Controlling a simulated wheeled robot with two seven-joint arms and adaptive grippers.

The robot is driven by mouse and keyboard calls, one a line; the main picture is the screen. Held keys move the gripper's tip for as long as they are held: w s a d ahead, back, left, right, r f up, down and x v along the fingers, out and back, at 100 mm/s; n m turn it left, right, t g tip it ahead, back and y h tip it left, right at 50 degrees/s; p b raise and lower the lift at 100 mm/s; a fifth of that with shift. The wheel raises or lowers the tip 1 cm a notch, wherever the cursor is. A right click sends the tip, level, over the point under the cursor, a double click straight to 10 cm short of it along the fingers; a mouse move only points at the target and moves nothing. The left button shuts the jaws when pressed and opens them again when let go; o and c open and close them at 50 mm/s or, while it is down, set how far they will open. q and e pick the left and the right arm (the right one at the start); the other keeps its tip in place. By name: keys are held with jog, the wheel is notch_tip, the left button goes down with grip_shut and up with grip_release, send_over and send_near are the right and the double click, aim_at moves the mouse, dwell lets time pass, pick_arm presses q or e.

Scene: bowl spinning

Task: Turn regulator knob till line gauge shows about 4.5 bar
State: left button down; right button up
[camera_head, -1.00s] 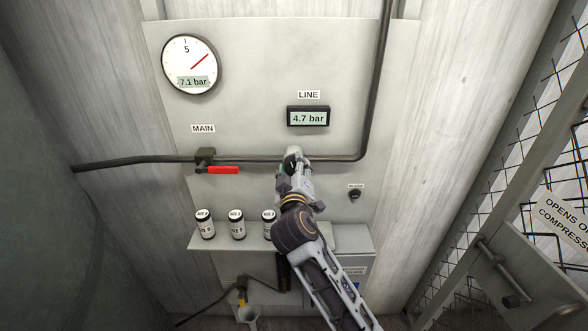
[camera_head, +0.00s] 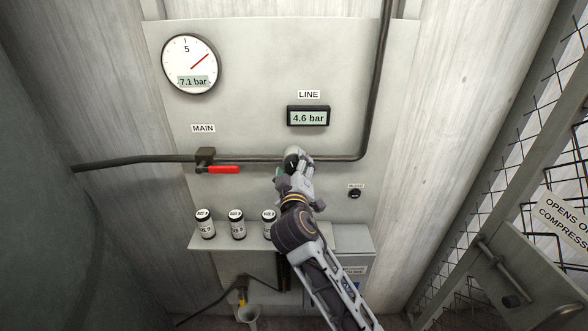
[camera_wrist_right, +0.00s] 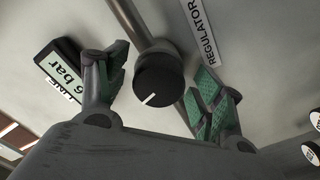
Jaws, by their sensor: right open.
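The line gauge (camera_head: 308,117) on the panel reads 4.6 bar in the head view. The regulator knob (camera_wrist_right: 159,80) is black with a white mark and shows in the right wrist view, beside the REGULATOR label (camera_wrist_right: 200,32). My right gripper (camera_wrist_right: 160,82) is open, with one green-padded finger on each side of the knob and visible gaps to it. In the head view my right gripper (camera_head: 292,165) covers the knob at the pipe. My left gripper is not in view.
The round main gauge (camera_head: 190,65) reads 7.1 bar. A red-handled MAIN valve (camera_head: 222,170) sits on the pipe at left. Several bottles (camera_head: 237,225) stand on a shelf below. A small black bleed knob (camera_head: 355,193) is to the right. A mesh gate (camera_head: 530,230) stands at far right.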

jog(key=shift+s, duration=0.15)
jog(key=s, duration=1.1)
jog(key=shift+s, duration=0.4)
dwell(0.4)
